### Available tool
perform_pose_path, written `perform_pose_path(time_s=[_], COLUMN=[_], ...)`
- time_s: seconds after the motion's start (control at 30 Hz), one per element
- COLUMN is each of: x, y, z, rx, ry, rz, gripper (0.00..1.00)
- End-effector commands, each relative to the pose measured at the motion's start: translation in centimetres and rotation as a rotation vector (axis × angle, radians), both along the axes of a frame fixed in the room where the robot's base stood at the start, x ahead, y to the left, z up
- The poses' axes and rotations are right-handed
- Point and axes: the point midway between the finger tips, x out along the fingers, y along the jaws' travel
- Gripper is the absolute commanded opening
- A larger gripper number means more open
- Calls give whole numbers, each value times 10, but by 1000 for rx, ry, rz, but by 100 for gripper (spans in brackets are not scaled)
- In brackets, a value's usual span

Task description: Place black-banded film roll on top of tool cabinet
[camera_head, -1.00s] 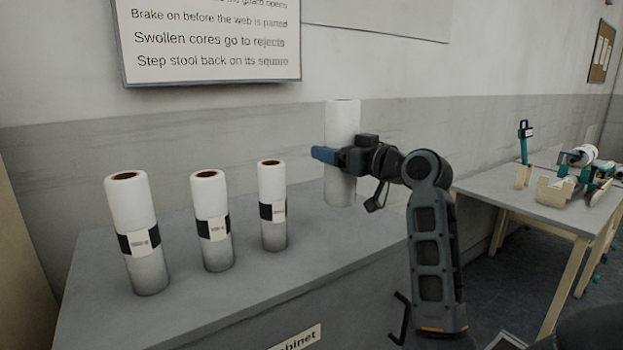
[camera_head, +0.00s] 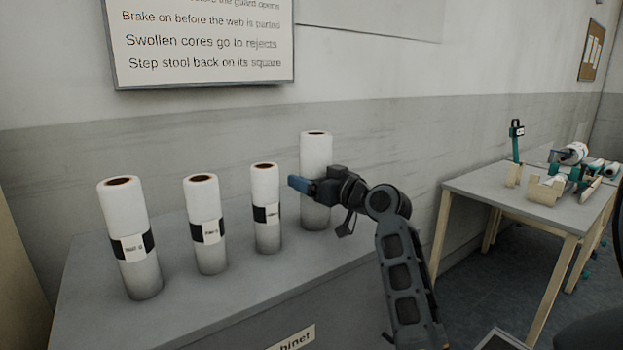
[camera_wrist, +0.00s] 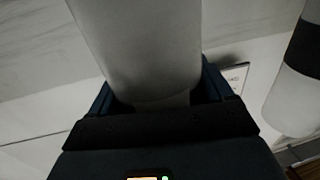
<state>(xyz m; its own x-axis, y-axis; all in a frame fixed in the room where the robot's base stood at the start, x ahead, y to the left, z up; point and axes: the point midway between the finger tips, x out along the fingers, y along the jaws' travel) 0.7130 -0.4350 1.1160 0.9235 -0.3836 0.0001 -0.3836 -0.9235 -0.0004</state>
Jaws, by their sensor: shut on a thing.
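My gripper (camera_head: 303,185) is shut on a white film roll (camera_head: 316,155) at the right of the row on the tool cabinet (camera_head: 190,315). The roll is upright, with a brown core showing at its top. The gripper hides its middle, so I see no black band on it. Its lower end is at the cabinet top; I cannot tell whether it touches. In the wrist view, the roll (camera_wrist: 145,45) sits between my blue fingers (camera_wrist: 158,95). Another roll with a black band (camera_wrist: 295,85) stands to the right there.
The wall (camera_head: 400,120) is close behind. A table (camera_head: 500,195) with equipment stands at the right. The cabinet's front top is clear.

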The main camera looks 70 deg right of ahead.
Motion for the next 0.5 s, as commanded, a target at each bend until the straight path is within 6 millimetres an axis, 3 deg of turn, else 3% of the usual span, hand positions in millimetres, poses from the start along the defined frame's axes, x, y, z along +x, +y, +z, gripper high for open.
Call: perform_pose_path(time_s=[0.17,0.2,0.4,0.5], x=[0,0,0,0], y=[0,0,0,0], z=[-2,-4,-3,-3], rx=[-2,0,0,0], ry=[-3,0,0,0], rz=[0,1,0,0], gripper=[21,81,100,100])
